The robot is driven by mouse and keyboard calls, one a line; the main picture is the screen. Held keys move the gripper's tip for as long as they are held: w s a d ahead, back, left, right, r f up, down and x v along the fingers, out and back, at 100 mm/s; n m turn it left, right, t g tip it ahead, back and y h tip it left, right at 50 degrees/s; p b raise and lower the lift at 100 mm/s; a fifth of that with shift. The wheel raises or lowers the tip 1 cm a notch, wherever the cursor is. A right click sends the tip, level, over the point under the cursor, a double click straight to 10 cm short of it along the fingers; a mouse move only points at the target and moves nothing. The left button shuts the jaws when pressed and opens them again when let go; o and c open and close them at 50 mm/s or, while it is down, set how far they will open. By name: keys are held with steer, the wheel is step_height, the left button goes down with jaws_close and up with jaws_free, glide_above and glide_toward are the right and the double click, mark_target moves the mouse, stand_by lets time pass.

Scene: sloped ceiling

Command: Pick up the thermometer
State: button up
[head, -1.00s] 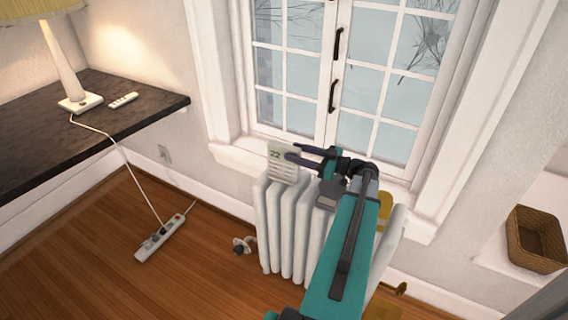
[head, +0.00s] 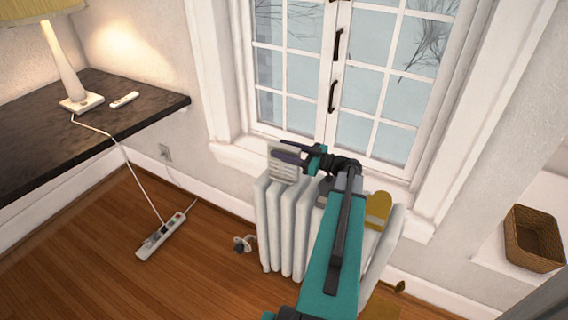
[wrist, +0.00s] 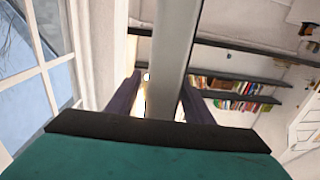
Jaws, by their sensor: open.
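The thermometer (head: 283,171) is a pale upright panel with dark printing, standing on the left part of the white radiator (head: 286,230) under the window. My gripper (head: 285,153) is at its upper part in the head view, coming from the right, and a finger hides its top. In the wrist view, a grey upright slab (wrist: 170,60), apparently the thermometer seen edge-on, stands between the two dark fingers of my open gripper (wrist: 162,78). A gap shows on its right side; contact on the left is hard to tell.
A mustard-yellow item (head: 378,210) lies on the radiator's right part, with a grey object (head: 324,190) partly hidden by my arm. The window (head: 340,70) is close behind. A dark desk (head: 90,115) with a lamp (head: 66,65) stands left. A basket (head: 534,240) is at right.

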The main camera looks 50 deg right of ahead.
mark_target(284, 146)
jaws_close()
steer(key=shift+r, duration=0.1)
stand_by(0.5)
steer(key=shift+r, duration=0.7)
steer(key=shift+r+b, duration=0.5)
steer(key=shift+r, duration=0.35)
steer(key=s+a+r+b, duration=0.1)
steer(key=s+a+b, duration=0.1)
steer(key=s, duration=1.3)
steer(key=shift+s+a+r, duration=0.35)
steer(key=shift+a, duration=0.25)
